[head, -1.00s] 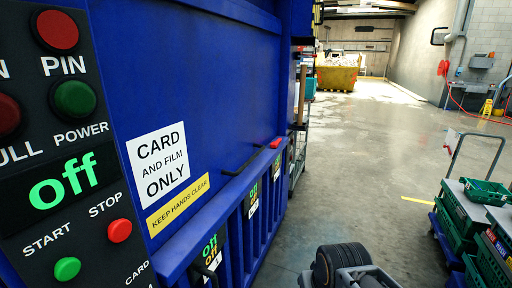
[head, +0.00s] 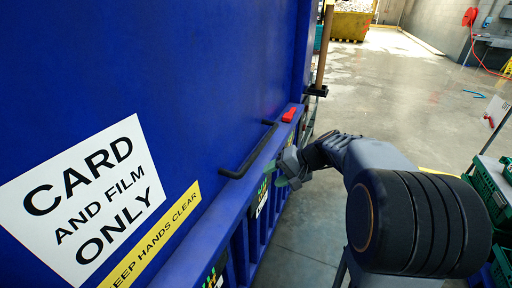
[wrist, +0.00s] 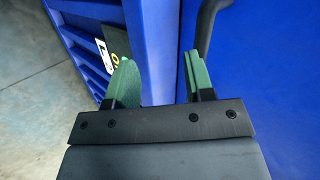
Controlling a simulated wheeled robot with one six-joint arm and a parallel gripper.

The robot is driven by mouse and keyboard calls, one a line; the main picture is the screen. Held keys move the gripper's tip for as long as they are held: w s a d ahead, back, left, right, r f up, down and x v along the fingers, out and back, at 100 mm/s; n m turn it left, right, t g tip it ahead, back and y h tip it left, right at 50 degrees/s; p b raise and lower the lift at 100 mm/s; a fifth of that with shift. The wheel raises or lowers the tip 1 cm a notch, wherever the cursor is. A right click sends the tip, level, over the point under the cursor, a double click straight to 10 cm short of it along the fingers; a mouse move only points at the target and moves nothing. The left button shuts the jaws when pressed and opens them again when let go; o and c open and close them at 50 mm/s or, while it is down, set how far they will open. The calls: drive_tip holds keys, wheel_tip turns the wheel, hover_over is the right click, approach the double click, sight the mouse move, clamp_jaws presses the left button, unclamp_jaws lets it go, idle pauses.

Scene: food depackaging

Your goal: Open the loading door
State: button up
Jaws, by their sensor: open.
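The loading door (head: 190,60) is a large blue panel on the left, and it looks shut. Its black bar handle (head: 250,153) is near the lower edge; in the wrist view part of the handle (wrist: 207,28) shows at the top, in line with the right finger. My gripper (head: 278,172) is just right of the handle in the head view. In the wrist view my gripper (wrist: 160,72) has its two green fingers spread with nothing between them. I cannot tell whether a finger touches the handle.
A red latch-like piece (head: 289,115) sits on the blue ledge past the handle. A white card sign (head: 83,200) is on the door. Green crates (head: 492,190) stand at the right edge.

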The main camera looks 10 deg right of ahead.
sight(264, 146)
drive_tip(key=w+d+r+m+t+y, duration=0.1)
drive_tip(key=w+d+m+t+y, duration=0.3)
drive_tip(key=w+d, duration=0.45)
drive_tip(key=shift+n+t, duration=0.6)
drive_tip(key=shift+n, duration=0.1)
drive_tip(key=x, duration=0.4)
drive_tip(key=p+x, duration=0.1)
drive_tip(key=x, duration=0.7)
drive_tip(key=shift+w+d+p, duration=0.2)
drive_tip(key=shift+w+p, duration=0.2)
drive_tip(key=shift+w, duration=0.05)
drive_tip(key=shift+x, duration=0.8)
drive_tip(key=shift+d, duration=0.1)
drive_tip(key=shift+c, duration=0.3)
clamp_jaws()
